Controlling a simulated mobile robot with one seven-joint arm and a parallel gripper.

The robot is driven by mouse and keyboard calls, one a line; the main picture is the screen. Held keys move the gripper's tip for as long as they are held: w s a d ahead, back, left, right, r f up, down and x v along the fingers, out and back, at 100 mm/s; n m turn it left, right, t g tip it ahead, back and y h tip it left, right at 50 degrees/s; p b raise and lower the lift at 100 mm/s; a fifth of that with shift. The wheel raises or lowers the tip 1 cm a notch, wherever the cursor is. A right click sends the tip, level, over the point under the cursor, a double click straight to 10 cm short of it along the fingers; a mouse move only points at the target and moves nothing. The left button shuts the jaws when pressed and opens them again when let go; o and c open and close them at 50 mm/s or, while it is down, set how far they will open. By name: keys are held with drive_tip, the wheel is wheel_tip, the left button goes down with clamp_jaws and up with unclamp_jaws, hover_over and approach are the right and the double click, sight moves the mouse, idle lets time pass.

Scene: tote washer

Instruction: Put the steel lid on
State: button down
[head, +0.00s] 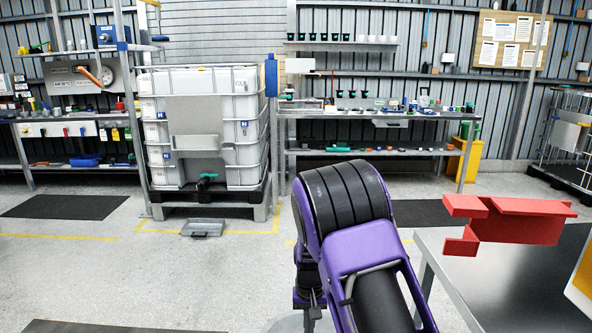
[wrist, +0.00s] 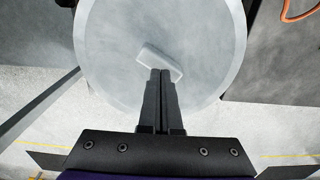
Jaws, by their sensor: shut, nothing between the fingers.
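The steel lid (wrist: 205,60) is a pale grey round disc that fills the upper middle of the wrist view. A short block-like handle (wrist: 152,56) stands near its middle, set at a slant. My gripper (wrist: 160,74) is shut and empty, with its fingertips together over the near end of the handle. I cannot tell whether they touch it. The fingers cover part of the handle and the lid's near edge. I cannot make out the lid for sure in the head view, where my purple arm blocks the lower middle.
A steel table (head: 520,275) with a red bracket-like piece (head: 515,222) stands at right. A white caged tank (head: 205,128) stands behind, with a grey tray (head: 203,228) on the floor before it. Shelves line the back wall. The floor at left is mostly clear.

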drive_tip(key=shift+f, duration=0.95)
drive_tip(key=shift+r, duration=0.1)
wheel_tip(320, 180, up, 9)
drive_tip(key=p, duration=0.6)
idle(0.4)
